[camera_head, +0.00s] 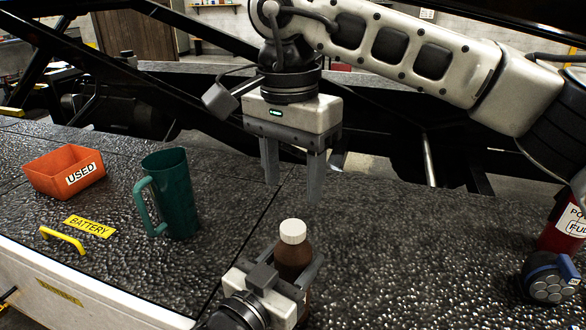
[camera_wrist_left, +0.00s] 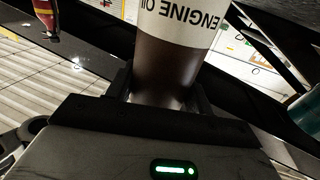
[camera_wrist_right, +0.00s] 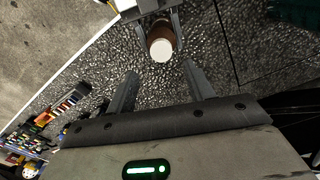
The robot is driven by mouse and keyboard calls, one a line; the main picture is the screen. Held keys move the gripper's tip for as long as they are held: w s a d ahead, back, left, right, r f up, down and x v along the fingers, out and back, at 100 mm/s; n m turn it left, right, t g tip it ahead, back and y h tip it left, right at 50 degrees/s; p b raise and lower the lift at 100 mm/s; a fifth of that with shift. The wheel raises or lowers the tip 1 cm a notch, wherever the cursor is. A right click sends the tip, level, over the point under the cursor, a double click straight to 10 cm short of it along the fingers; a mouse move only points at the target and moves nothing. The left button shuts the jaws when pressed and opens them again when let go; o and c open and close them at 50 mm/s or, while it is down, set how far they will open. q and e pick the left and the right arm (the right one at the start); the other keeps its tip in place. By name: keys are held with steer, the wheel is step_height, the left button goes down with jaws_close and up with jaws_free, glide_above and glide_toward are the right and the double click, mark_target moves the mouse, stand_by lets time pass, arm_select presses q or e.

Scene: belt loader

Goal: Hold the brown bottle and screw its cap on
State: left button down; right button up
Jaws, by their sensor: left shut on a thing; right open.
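The brown bottle (camera_head: 293,262) stands upright in the head view, with the white cap (camera_head: 293,231) sitting on its top. Whether the cap is threaded tight I cannot tell. My left gripper (camera_head: 297,274) is shut around the bottle's body. The left wrist view shows the bottle (camera_wrist_left: 167,75) between the fingers, with a white label reading ENGINE OIL in part. My right gripper (camera_head: 293,190) is open and empty, pointing down above and behind the cap. In the right wrist view the cap (camera_wrist_right: 162,49) lies beyond the open fingertips, apart from them.
A green pitcher (camera_head: 176,195) and an orange bin marked USED (camera_head: 62,172) stand at the left on the dark textured surface (camera_head: 400,240). A yellow handle (camera_head: 63,240) is near the front edge. A red container (camera_head: 562,228) and a blue-black round object (camera_head: 549,279) are at the right.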

mark_target(293, 226)
steer(key=n, duration=0.4)
steer(key=shift+r, duration=0.15)
steer(key=shift+f, duration=4)
steer(key=c, duration=1)
steer(key=shift+c, duration=0.2)
